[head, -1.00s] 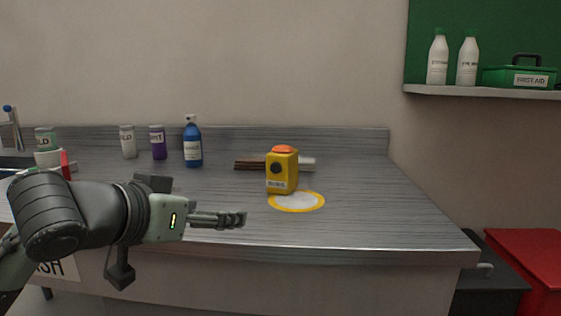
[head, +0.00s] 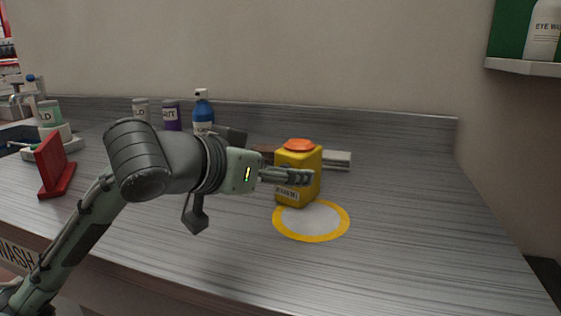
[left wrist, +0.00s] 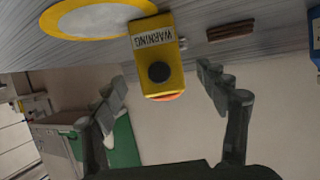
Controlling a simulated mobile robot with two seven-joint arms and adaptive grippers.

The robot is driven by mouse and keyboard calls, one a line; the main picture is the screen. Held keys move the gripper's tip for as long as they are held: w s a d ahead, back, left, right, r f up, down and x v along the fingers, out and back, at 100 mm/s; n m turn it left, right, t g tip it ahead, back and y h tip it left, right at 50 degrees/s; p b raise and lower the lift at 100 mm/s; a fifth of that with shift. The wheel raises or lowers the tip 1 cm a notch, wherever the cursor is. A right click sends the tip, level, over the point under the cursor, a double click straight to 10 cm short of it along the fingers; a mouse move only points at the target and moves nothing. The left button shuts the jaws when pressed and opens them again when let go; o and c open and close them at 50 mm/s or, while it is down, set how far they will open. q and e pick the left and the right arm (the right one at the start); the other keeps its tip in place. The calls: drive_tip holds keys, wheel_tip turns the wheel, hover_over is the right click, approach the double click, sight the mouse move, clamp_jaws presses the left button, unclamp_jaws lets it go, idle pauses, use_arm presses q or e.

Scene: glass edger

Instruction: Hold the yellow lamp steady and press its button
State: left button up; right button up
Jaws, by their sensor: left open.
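The yellow lamp (head: 298,178) stands upright on the grey bench, at the back edge of a yellow-ringed white disc (head: 311,236). It has an orange top (head: 299,145) and a label low on its side. In the left wrist view the lamp (left wrist: 157,61) appears upside down, with a round black button (left wrist: 159,72) facing the camera and a WARNING label. My left gripper (head: 302,177) overlaps the lamp's front in the head view. In the left wrist view its open fingers (left wrist: 161,82) lie to either side of the lamp, with gaps on both sides. My right gripper is not in view.
Behind the lamp lie a brown strip and a pale bar (head: 337,160). A blue spray bottle (head: 203,110), a purple jar (head: 172,115) and a white jar stand at the back. A red stand (head: 53,165) is at the left. The bench right of the lamp is clear.

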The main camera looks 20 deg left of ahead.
use_arm(q)
drive_tip(key=shift+p+x, duration=0.75)
drive_tip(key=shift+x, duration=0.45)
drive_tip(key=x, duration=0.3)
drive_tip(key=shift+w+d+f, duration=0.1)
drive_tip(key=shift+w+f, duration=0.05)
drive_tip(key=shift+w, duration=0.15)
drive_tip(key=shift+w+d+f, duration=0.1)
drive_tip(key=shift+w+f, duration=0.05)
drive_tip(key=shift+w, duration=0.3)
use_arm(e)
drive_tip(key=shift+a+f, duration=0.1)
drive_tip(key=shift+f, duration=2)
use_arm(q)
drive_tip(key=c, duration=1.3)
drive_tip(key=shift+c, duration=0.9)
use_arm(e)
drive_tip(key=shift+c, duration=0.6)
use_arm(q)
drive_tip(key=shift+c, duration=0.2)
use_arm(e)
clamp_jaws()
